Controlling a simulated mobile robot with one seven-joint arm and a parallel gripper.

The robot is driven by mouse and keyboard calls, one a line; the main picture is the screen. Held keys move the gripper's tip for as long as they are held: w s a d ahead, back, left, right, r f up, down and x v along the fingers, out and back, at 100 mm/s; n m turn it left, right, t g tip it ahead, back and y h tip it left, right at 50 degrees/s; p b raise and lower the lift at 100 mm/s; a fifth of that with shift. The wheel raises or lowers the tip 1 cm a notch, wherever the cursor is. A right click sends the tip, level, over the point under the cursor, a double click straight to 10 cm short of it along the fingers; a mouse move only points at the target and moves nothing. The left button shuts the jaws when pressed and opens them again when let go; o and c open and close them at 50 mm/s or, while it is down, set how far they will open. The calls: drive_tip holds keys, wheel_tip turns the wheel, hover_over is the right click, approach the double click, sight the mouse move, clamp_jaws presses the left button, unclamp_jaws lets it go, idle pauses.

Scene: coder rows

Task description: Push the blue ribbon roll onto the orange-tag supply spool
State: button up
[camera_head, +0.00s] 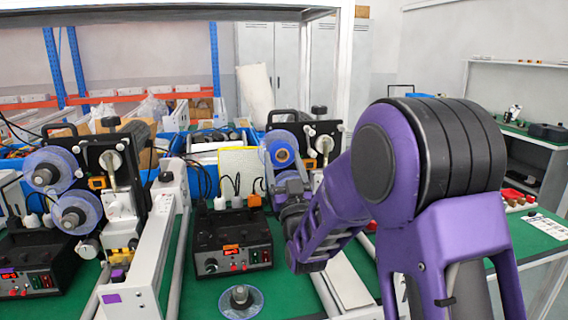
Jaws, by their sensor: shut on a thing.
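The blue ribbon roll (271,144), with an orange-brown core, is held upright at the left side of the back coder (310,131). My gripper (283,174) is shut on the roll, seen from behind at the end of my purple arm. The supply spool is hidden behind the roll and gripper, so I cannot tell whether the roll is around it or only in front of it.
The left coder (112,160) carries two translucent blue rolls (50,171) and stands by a white rail (150,240). A loose clear disc with a dark hub (241,299) lies on the green table. Blue bins (202,140) stand behind. My arm covers the right-middle area.

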drive_tip(key=shift+w+a, duration=0.15)
drive_tip(key=shift+w, duration=0.35)
drive_tip(key=o, duration=1.2)
